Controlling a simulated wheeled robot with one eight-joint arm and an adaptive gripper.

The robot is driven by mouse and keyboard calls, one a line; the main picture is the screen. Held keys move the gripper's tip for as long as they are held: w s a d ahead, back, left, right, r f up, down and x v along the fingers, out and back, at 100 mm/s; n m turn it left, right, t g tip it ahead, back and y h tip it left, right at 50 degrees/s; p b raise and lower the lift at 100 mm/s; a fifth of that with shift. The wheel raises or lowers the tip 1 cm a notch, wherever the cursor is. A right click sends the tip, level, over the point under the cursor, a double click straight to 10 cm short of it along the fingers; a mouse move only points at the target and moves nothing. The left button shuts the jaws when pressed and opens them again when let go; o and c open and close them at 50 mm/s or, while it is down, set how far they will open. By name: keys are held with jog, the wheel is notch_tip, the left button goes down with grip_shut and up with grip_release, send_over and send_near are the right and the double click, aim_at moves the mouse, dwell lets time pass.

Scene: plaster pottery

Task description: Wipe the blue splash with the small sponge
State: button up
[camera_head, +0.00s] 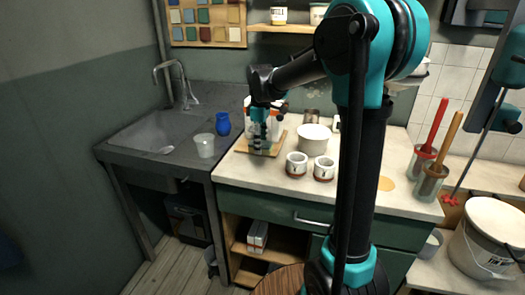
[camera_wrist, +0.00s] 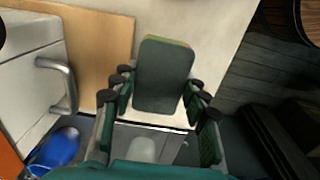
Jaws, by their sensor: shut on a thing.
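My gripper (camera_head: 262,130) is over the wooden board (camera_head: 274,149) at the left end of the worktop. In the wrist view, my gripper (camera_wrist: 158,88) has its fingers on both sides of a small sponge (camera_wrist: 165,75), dark green with a yellowish edge, and is shut on it. The board also shows in the wrist view (camera_wrist: 100,35), behind the sponge. I cannot tell whether the sponge touches the board or is raised. I see no blue splash in either view; the arm and gripper hide part of the worktop.
A white bowl (camera_head: 313,139) and two small pots (camera_head: 297,164) (camera_head: 324,167) stand right of the board. An ochre spot (camera_head: 386,184) lies on the worktop near the tool pots (camera_head: 430,182).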

jog(key=shift+r, duration=1.2)
jog(key=shift+a, duration=0.1)
